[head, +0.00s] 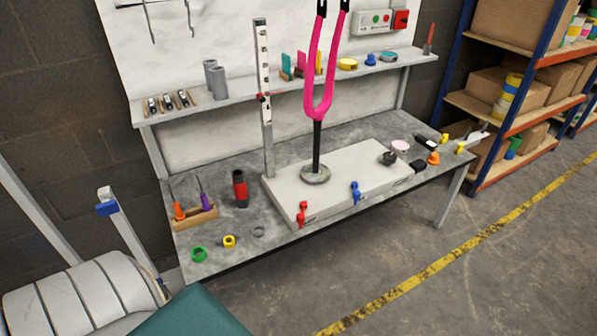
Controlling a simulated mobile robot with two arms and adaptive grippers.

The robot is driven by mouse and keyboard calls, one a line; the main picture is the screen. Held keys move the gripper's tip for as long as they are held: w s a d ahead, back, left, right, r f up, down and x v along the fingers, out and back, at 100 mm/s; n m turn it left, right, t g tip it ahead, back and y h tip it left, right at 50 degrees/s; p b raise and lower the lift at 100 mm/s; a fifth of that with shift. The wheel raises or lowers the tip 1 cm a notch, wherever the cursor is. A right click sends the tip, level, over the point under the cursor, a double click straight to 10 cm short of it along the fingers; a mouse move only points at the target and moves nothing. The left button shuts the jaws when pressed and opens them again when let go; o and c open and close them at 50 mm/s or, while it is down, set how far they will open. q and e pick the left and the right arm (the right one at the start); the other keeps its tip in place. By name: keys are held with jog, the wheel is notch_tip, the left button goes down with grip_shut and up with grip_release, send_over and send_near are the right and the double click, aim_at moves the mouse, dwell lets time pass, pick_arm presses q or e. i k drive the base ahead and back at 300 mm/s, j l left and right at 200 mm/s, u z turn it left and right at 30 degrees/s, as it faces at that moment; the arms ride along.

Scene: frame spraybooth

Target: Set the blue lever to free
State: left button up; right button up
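The blue lever (355,192) is on the front face of the pale grey block (350,165) on the workbench. It looks roughly upright, but the view is too small to read any free or locked marking. A red lever (302,213) of similar shape is on the same face, further left. A pink fork frame (320,90) stands upright on a dark post with a round base (315,175) on top of the block. Neither of my grippers is in view.
A shelf rack (520,110) is at right. The floor in front is clear.

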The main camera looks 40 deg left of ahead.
aim_at(356, 193)
jog(key=u, duration=0.8)
jog(key=i, duration=0.05)
